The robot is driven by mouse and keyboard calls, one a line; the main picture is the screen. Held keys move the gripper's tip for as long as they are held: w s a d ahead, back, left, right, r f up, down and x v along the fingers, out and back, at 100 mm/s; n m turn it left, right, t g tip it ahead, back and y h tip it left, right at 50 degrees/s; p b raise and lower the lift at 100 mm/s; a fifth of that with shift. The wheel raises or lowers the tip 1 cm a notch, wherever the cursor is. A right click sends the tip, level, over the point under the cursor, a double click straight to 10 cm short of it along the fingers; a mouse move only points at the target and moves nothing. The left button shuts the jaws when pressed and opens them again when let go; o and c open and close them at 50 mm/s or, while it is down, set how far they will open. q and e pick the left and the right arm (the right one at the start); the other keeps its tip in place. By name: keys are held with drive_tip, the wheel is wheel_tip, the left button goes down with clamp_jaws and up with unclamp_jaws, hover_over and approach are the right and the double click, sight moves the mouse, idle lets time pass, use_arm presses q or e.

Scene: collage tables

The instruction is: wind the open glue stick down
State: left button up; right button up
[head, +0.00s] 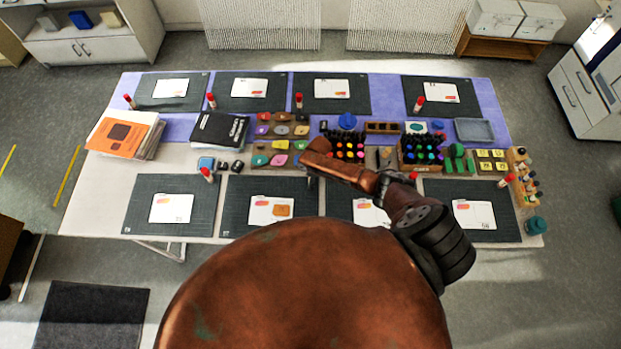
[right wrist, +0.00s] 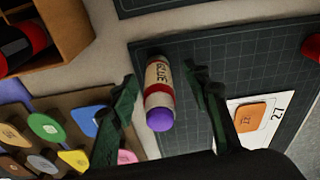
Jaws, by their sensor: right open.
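The open glue stick (right wrist: 158,85) is in the right wrist view, with a cream label reading GLUE, a red band and a bare purple end turned toward the camera. It is at the edge of a dark mat (right wrist: 240,60). My right gripper (right wrist: 160,78) is open, one finger on either side of the glue stick, with visible gaps. I cannot tell whether the stick is upright or tilted. In the head view my right arm hides this stick and most of the gripper. My left gripper is not in view.
Near the fingers are a tray of coloured pieces (right wrist: 65,130) and a white card (right wrist: 262,120) with an orange tile. On the table are several red-capped sticks (head: 211,100), marker holders (head: 420,152), a black book (head: 220,130) and orange booklets (head: 122,135).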

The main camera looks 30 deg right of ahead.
drive_tip(key=m+p, duration=0.2)
drive_tip(key=m, duration=0.3)
drive_tip(key=shift+r, duration=0.2)
drive_tip(key=m+p, duration=0.1)
drive_tip(key=m, duration=0.1)
drive_tip(key=shift+m+t+h, duration=0.3)
drive_tip(key=shift+m, duration=0.1)
drive_tip(key=m, duration=0.2)
drive_tip(key=shift+w+d+f+m, duration=0.1)
drive_tip(key=shift+f+m, duration=0.15)
drive_tip(key=shift+m, duration=0.15)
drive_tip(key=shift+d+m+h, duration=0.15)
drive_tip(key=shift+m+h, duration=0.15)
drive_tip(key=shift+m, duration=0.5)
drive_tip(key=shift+c, duration=0.3)
drive_tip(key=shift+w+r, duration=0.1)
drive_tip(key=c, duration=1.1)
drive_tip(key=shift+c, duration=0.2)
